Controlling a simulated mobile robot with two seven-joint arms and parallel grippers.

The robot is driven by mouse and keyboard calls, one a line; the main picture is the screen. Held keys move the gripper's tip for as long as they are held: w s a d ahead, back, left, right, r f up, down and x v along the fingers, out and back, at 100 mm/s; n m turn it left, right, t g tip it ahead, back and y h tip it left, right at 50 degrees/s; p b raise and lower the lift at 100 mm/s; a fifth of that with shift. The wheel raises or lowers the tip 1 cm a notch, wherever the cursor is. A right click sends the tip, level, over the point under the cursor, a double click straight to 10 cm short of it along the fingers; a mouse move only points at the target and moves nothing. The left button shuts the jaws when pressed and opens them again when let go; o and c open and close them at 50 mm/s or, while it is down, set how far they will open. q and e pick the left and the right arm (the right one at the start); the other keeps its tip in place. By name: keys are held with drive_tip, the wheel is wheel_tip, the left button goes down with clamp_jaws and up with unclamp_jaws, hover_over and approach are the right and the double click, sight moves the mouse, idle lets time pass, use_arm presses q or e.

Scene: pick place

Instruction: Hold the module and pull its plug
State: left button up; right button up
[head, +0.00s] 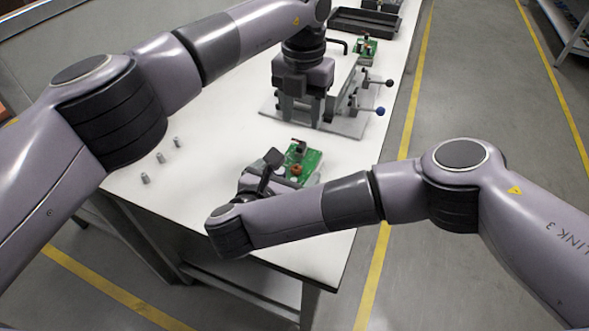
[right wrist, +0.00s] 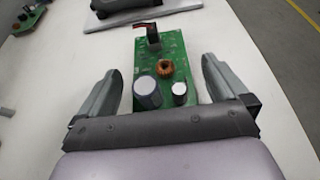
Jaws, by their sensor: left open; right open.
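The module is a green circuit board (head: 311,158) lying on the white table in the head view. The right wrist view shows it between my right fingers, with a copper coil (right wrist: 166,68) and two round capacitors on the board (right wrist: 172,48). The black plug (right wrist: 153,39), with a red part beside it, stands at the board's far end. My right gripper (right wrist: 163,62) is open, one finger on each side of the board with a gap to each edge. In the head view my right forearm partly hides it. My left gripper (head: 300,108) is open and empty, beyond the module, near a grey fixture.
The grey fixture (head: 345,122) has levers with black and blue knobs. Another green board (head: 366,46) and a dark tray (head: 362,22) are farther back. Several small grey cylinders (head: 160,157) stand at the left of the white table (head: 215,130). The table's right edge borders an open floor.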

sight(300, 146)
drive_tip(key=shift+w+d+f, duration=0.15)
drive_tip(key=shift+w, duration=0.2)
use_arm(q)
drive_tip(key=shift+c, duration=0.4)
use_arm(e)
drive_tip(key=c, duration=1.5)
use_arm(q)
wheel_tip(300, 146, up, 4)
drive_tip(key=f, duration=1.1)
drive_tip(key=shift+s+a+f, duration=0.1)
drive_tip(key=shift+s+f, duration=0.05)
drive_tip(key=shift+s, duration=0.05)
clamp_jaws()
unclamp_jaws()
